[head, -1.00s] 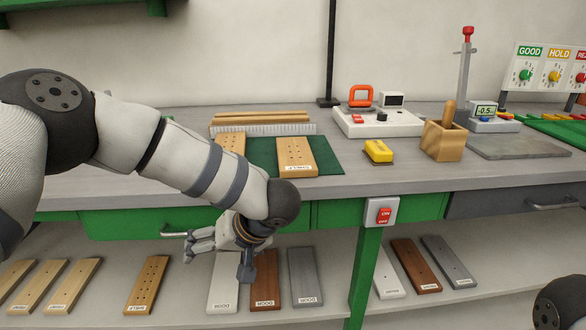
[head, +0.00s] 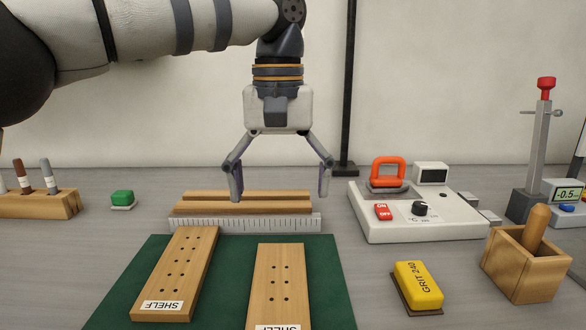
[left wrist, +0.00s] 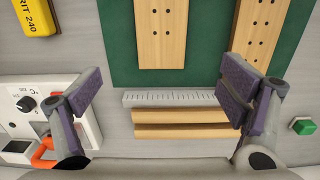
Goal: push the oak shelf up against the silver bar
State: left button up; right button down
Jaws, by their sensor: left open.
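Two light-wood boards labelled SHELF lie on the green mat (head: 222,290); I cannot tell which is the oak one. The left shelf (head: 180,265) lies with its far end at or very near the silver bar (head: 245,222), slightly angled. The right shelf (head: 278,285) lies with a strip of mat between its far end and the bar. The left wrist view shows this gap between that shelf (left wrist: 161,30) and the bar (left wrist: 170,98). My left gripper (head: 281,196) is open and empty, pointing down above the bar and the wood strips. My right gripper is out of view.
Wood strips (head: 250,196) lie behind the bar. A white control box (head: 420,225) and a yellow sanding block (head: 418,285) are to the right, with a wooden holder (head: 527,270) beyond. A green block (head: 121,198) and a marker rack (head: 40,204) are left.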

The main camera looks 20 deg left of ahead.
aim_at(280, 265)
pick_arm(q)
jog(key=f, duration=1.2)
jog(key=shift+s, duration=0.4)
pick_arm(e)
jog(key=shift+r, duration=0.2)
